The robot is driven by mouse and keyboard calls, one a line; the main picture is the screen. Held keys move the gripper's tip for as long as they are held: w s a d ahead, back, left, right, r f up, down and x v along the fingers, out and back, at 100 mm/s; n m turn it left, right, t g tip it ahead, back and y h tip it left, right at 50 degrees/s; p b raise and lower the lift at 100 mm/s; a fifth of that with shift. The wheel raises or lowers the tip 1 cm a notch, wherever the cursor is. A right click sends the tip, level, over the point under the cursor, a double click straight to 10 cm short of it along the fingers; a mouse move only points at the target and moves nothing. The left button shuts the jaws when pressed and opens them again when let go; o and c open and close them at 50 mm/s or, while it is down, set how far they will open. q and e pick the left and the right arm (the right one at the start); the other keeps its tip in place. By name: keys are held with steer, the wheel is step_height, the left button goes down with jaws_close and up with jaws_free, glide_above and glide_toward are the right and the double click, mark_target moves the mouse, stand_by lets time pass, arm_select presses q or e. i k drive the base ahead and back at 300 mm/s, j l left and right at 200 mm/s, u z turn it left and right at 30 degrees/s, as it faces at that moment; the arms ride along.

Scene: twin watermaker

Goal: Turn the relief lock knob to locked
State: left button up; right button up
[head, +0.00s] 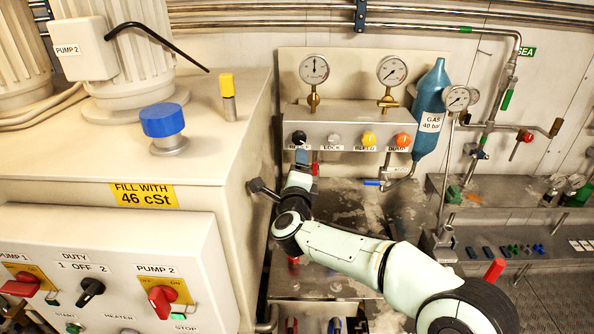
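A row of knobs sits on the front of a grey valve block (318,120). At its left end is a black knob (299,138); the label below it is mostly covered by my gripper. Beside it is a pale grey knob (334,140) above the label LOCK. I cannot tell which of these two is the relief lock knob. My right arm comes in from the lower right, and its gripper (301,157) is just below the black knob. Its fingers are small and partly hidden, so contact and opening are unclear. My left gripper is not in view.
A yellow BLEED knob (368,138) and an orange DUMP knob (402,140) continue the row. Two gauges stand above. A blue gas bottle (431,108) is to the right. The tank (225,165) and pump panel (120,250) fill the left side, close to my forearm.

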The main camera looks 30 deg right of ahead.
mark_target(333, 139)
steer(key=k+j, duration=0.8)
steer(key=k, duration=0.05)
